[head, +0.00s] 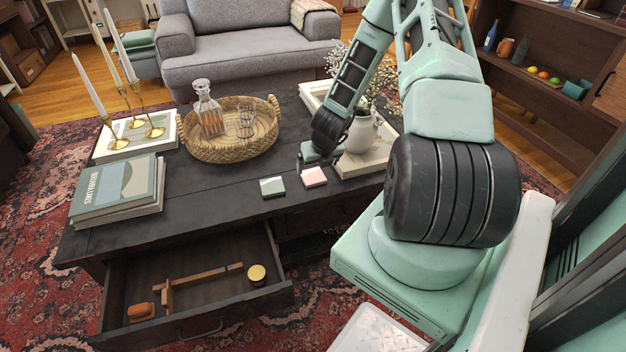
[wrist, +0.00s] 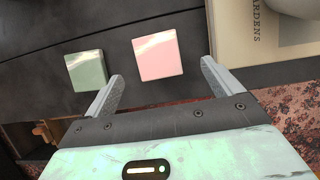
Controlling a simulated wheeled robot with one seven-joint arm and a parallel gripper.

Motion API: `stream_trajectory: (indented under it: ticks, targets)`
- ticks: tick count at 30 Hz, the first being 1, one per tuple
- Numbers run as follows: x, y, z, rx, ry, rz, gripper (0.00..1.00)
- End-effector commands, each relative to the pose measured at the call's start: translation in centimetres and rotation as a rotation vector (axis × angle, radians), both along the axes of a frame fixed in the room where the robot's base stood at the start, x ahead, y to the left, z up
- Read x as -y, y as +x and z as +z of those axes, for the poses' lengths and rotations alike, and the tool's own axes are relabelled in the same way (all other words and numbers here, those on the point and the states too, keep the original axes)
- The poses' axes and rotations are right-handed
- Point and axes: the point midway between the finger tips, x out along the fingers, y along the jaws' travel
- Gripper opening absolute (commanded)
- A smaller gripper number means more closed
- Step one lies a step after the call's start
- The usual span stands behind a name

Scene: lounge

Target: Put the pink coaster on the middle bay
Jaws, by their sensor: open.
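The pink coaster (head: 314,177) lies flat on the dark coffee table (head: 226,207) near its front edge, right of a green coaster (head: 272,187). In the wrist view the pink coaster (wrist: 157,57) lies ahead of and between my fingers, and the green coaster (wrist: 86,70) is by the left finger. My gripper (wrist: 162,78) is open and empty. In the head view my gripper (head: 312,156) is just behind the pink coaster, its fingers hard to make out. I cannot tell which place is the middle bay.
An open drawer (head: 205,325) below the table holds wooden pieces and a yellow-topped round item. A white vase (head: 361,132) stands close right of my gripper. A basket (head: 217,155) with a decanter and books (head: 117,190) stand left. A wooden shelf (head: 530,95) is at right.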

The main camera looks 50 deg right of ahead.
Motion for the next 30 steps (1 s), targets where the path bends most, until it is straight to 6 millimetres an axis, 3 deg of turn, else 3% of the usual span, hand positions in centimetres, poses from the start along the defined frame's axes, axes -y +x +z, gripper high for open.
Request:
stream_trajectory:
  ticks: [7,15,23,28,29,30]
  targets:
    - [0.0,0.4,-1.5,-0.001,0.001,0.001,0.91]
    - [0.4,1.6,-5.1,0.000,0.000,0.001,0.91]
    - [0.5,1.7,-5.3,0.000,0.000,0.001,0.91]
    - [0.5,1.7,-5.3,0.000,0.000,0.001,0.44]
    - [0.5,1.7,-5.3,0.000,0.000,0.001,0.37]
    - [0.5,1.7,-5.3,0.000,0.000,0.001,0.37]
